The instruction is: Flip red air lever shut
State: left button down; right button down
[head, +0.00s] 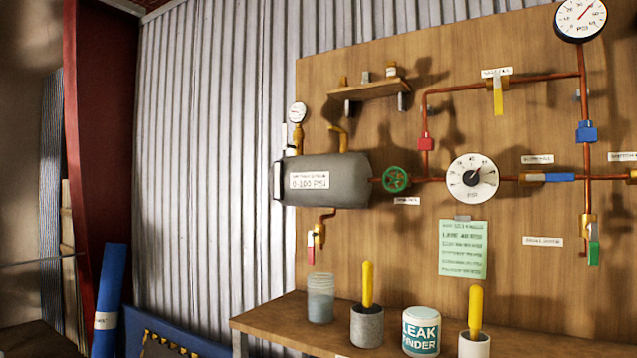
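Two red levers show on the piping. One red lever (426,142) is on the vertical copper pipe left of the round white dial, and it looks like a short block end-on. The other red lever (311,250) hangs down at the small brass valve under the grey tank (325,181). I cannot tell from the labels which one is the air lever. A yellow lever (498,98) hangs from the top pipe, and a blue lever (550,177) lies along the middle pipe. Neither of my grippers is in view.
A wooden bench (265,318) below the board holds a jar (320,300), yellow-handled tools in pots and a leak finder tub (421,331). A green wheel (395,179), white dial (472,178) and green lever (594,252) are on the piping.

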aim_at(311, 248)
jog(key=j+u, duration=0.15)
jog(key=j, duration=0.3)
jog(key=i+j+u, duration=0.1)
jog(key=j, duration=0.3)
jog(key=i+j+u, duration=0.15)
jog(key=j, duration=0.3)
jog(key=j+u, duration=0.15)
jog(key=j, duration=0.25)
